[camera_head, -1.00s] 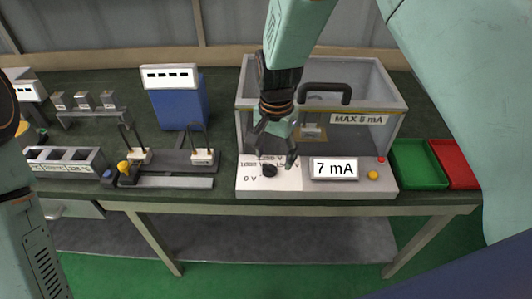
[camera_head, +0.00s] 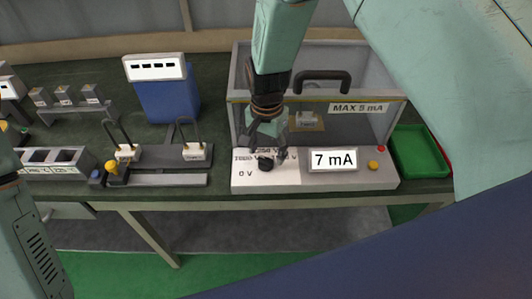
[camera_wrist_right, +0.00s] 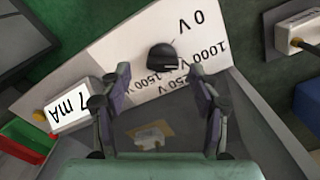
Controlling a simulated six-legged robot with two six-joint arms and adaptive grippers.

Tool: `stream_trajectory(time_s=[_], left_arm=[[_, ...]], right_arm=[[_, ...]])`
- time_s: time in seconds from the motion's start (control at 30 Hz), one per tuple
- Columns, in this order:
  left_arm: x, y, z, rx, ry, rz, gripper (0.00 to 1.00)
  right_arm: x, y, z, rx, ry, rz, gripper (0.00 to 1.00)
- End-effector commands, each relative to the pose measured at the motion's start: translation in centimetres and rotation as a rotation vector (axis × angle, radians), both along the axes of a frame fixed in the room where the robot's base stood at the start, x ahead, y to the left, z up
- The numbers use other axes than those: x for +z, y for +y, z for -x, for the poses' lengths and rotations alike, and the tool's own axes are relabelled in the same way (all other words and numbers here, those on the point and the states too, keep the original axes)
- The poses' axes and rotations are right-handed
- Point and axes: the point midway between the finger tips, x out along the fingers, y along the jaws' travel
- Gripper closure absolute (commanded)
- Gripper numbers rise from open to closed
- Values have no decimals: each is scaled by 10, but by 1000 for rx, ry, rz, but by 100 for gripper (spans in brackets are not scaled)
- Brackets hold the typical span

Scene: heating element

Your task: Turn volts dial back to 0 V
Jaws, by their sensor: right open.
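The volts dial is a black knob (camera_head: 265,164) on the white front panel (camera_head: 246,182) of the tester, with a "0 V" mark at its lower left. The display (camera_head: 333,159) reads 7 mA. My left arm shows at the left edge, but its gripper is out of view.
A clear box (camera_head: 360,121) with a black handle (camera_head: 322,78) and a "MAX 5 mA" label stands behind the panel. Yellow (camera_head: 373,165) and red (camera_head: 381,149) buttons sit right of the display. A green tray (camera_head: 418,150) is at the right, a blue device (camera_head: 166,95) at the left.

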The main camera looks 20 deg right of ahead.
Motion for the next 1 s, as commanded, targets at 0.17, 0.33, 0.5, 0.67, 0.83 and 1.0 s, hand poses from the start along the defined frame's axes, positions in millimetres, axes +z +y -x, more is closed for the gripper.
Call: stream_trajectory(time_s=[0.17,0.33,0.5,0.67,0.83,1.0], left_arm=[[-1,0,0,0,0,0,100],[-1,0,0,0,-1,0,100],[-1,0,0,0,0,0,100],[-1,0,0,0,0,0,100],[-1,0,0,0,-1,0,100],[-1,0,0,0,-1,0,100]], right_arm=[[-18,0,-1,0,-1,-1,38],[-23,0,-3,0,-1,-1,38],[-23,1,-4,0,-1,0,38],[-22,0,-5,0,-1,0,50],[-22,0,-5,0,-1,0,65],[-22,0,-5,0,-2,-1,79]])
